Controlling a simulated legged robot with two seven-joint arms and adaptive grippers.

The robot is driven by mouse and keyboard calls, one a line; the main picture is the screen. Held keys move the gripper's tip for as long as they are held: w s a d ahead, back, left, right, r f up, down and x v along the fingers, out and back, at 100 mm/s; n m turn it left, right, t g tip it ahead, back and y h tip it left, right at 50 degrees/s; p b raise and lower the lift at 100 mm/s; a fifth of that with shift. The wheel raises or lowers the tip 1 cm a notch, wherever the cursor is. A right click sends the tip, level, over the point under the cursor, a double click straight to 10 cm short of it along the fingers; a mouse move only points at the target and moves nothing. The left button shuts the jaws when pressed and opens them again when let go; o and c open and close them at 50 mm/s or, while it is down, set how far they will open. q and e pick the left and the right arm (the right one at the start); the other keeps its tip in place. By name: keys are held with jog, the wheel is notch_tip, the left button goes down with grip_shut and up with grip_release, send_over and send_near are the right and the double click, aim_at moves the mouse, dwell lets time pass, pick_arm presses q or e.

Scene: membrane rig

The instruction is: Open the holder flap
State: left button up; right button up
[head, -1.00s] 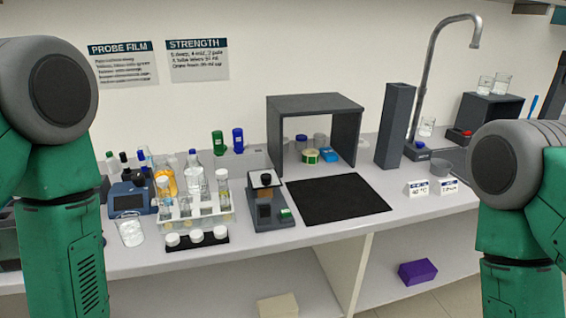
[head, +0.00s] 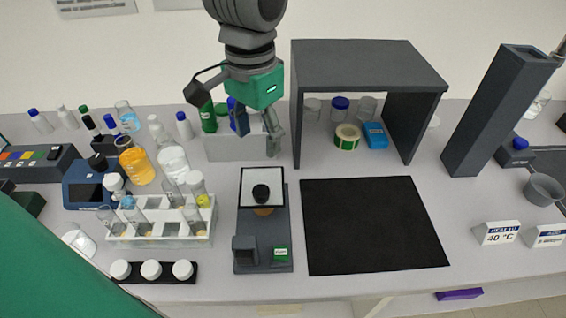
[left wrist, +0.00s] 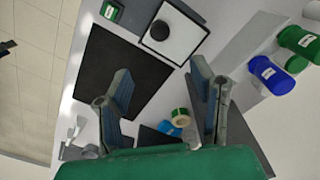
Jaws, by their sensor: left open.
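The holder (head: 262,225) is a dark grey device on the bench, with a square white flap (head: 261,183) framed in black at its far end. A round black knob (head: 261,192) stands on the flap, which appears to lie flat and closed. In the left wrist view the flap (left wrist: 176,42) and knob (left wrist: 160,30) show beyond the fingers. My left gripper (head: 257,135) hangs behind and above the flap, fingers pointing down, open and empty. Its parted fingers also show in the left wrist view (left wrist: 158,85). It appears apart from the flap. My right gripper is out of view.
A dark shelf box (head: 368,58) stands right of the gripper, close to it. A rack of tubes (head: 165,235) and several bottles crowd the left. A bin with green and blue bottles (head: 222,148) is behind. A black mat (head: 372,225) is bare.

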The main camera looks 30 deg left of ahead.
aim_at(261, 190)
pick_arm(q)
jog(key=f, duration=1.2)
jog(key=shift+s+a+f+b, duration=0.15)
jog(key=shift+a+f+b, duration=0.1)
jog(key=shift+f+b, duration=0.1)
jog(key=shift+d+f, duration=0.15)
jog(key=shift+f, duration=0.25)
jog(key=shift+d, duration=0.15)
grip_shut()
